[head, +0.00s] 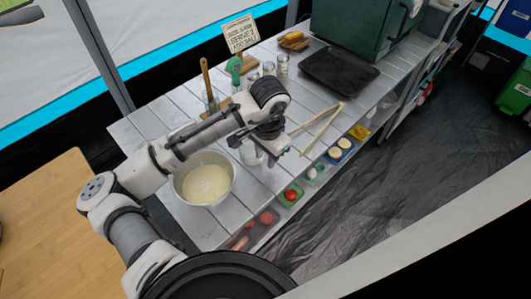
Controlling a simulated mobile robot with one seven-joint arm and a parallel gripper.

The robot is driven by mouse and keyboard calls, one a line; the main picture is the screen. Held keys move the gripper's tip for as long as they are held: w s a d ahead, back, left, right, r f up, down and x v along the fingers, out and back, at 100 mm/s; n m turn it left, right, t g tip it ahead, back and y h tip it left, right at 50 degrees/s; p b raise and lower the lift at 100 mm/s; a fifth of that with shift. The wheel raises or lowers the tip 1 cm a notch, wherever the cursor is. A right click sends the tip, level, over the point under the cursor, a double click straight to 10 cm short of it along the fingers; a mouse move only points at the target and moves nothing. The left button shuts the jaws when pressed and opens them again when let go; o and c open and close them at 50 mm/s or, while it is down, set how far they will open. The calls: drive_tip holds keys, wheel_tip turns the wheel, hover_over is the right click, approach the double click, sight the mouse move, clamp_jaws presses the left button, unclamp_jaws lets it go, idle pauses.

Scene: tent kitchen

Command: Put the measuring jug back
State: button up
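My gripper (274,150) points down over the slatted table (180,115), right of the bowl. A clear, pale vessel (251,154), which looks like the measuring jug, shows just left of my gripper and is partly hidden by my arm. I cannot tell whether my fingers touch it or whether it stands on the table. My fingertips are too small and dark to read as open or shut. A white bowl (226,190) with pale yellow liquid or batter stands below my forearm.
Behind my arm stand a wooden-handled tool (205,80), a green utensil (234,68), small jars (282,66) and a sign (240,34). A black tray (339,72) and wooden tongs (322,127) lie to the right. Food containers (291,194) sit along the lower front shelf.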

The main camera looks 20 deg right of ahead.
drive_tip(key=o, duration=0.4)
drive_tip(key=r, duration=0.8)
drive_tip(key=r+b, duration=0.1)
drive_tip(key=r, duration=0.3)
drive_tip(key=shift+s+d+r, duration=0.1)
drive_tip(key=shift+s+r, duration=0.1)
drive_tip(key=shift+s, duration=0.15)
